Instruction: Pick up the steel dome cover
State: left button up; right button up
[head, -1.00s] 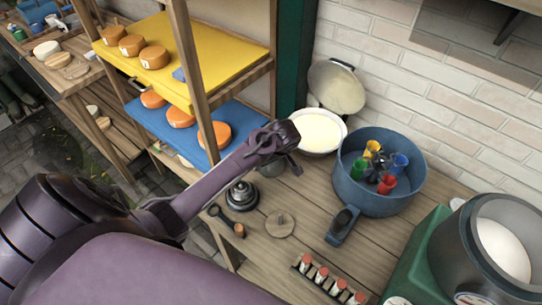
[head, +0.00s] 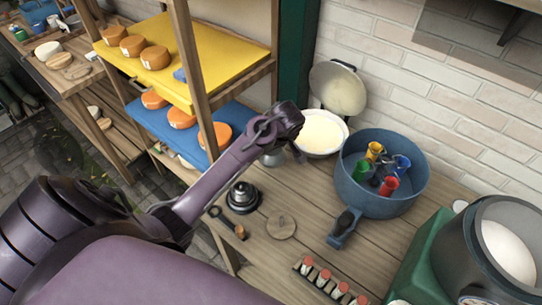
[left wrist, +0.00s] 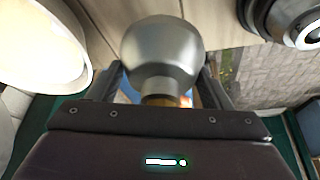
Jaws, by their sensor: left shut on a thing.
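The steel dome cover (left wrist: 160,55) is a smooth silver dome with a brownish knob. In the left wrist view it sits between the two fingers of my left gripper (left wrist: 162,92), which is shut on its knob end. In the head view the cover (head: 273,158) shows as a small grey shape under my left gripper (head: 280,145), partly hidden by it. It appears held above the wooden bench, near the white bowl. My right gripper is not in view.
A cream-filled white bowl (head: 319,133) and a blue tub (head: 370,203) with coloured cups stand to the right. A ringed steel piece (head: 242,196), a round wooden disc (head: 281,227) and a rack of red-capped vials (head: 327,281) are on the bench. Cheese shelves (head: 235,72) stand left.

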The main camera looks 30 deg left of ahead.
pick_arm(q)
notch_tip(320, 180, up, 12)
jog(key=shift+f+b, duration=0.2)
jog(key=shift+b, duration=0.8)
jog(key=shift+r+p, duration=0.9)
jog(key=shift+p, duration=0.05)
jog(key=shift+r+p, duration=0.3)
jog(key=shift+r, duration=0.15)
